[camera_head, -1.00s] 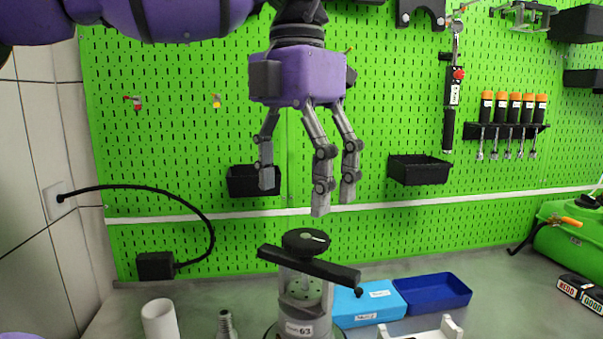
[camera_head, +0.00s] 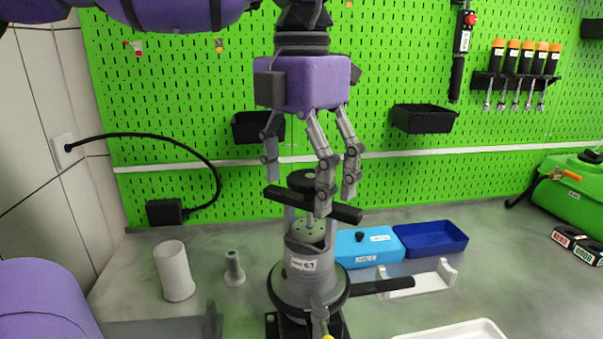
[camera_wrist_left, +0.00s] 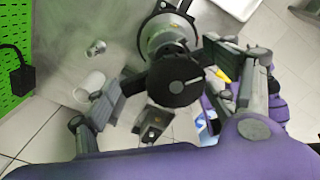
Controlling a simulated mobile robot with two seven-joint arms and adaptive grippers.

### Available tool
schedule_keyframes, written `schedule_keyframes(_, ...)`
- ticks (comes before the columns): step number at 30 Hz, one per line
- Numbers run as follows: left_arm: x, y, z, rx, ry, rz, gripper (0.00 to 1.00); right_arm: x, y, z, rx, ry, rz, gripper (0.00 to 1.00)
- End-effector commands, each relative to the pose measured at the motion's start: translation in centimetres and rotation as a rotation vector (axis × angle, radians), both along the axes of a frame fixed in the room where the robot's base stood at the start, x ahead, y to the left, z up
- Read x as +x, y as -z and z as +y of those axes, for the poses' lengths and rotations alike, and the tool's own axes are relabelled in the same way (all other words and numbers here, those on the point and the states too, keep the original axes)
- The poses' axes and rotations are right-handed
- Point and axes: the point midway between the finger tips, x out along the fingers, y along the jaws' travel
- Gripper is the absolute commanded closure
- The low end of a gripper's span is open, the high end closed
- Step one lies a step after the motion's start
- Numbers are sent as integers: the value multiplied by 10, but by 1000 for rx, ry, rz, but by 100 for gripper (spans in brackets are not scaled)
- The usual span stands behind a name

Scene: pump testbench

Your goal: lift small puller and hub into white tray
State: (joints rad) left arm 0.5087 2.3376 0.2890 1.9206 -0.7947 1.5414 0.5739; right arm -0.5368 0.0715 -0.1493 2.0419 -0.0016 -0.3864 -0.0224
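The small puller (camera_head: 344,213), a black crossbar with a round black knob on top, stands upright on the grey cylindrical pump housing. A pale disc with holes, likely the hub (camera_head: 307,231), shows beneath the crossbar. My left gripper (camera_head: 312,188) points down with its fingers spread around the knob's height. In the left wrist view the puller's knob (camera_wrist_left: 178,82) lies between the open fingers, with gaps visible on both sides. I cannot tell whether any finger touches it. The white tray (camera_head: 470,329) is partly in view at the bottom right. My right gripper is not identifiable.
A white cylinder (camera_head: 174,271) and a small grey fitting (camera_head: 234,269) stand to the left. A light blue box (camera_head: 366,248), a dark blue tray (camera_head: 431,239) and a white bracket (camera_head: 418,283) lie to the right. A black handle (camera_head: 380,287) projects rightward from the housing.

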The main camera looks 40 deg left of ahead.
Motion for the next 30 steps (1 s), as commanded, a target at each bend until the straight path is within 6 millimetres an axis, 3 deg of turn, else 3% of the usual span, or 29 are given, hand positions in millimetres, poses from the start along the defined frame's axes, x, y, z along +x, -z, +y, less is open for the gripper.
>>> schedule_keyframes(2,0,0,0,0,0,0,34,0,0,0,0,0,0,60)
schedule_keyframes(17,-1,4,2,5,-2,10,99,0,1,0,0,0,0,60)
schedule_keyframes(30,-1,-3,4,10,-3,13,100,2,-4,0,-1,0,-5,60)
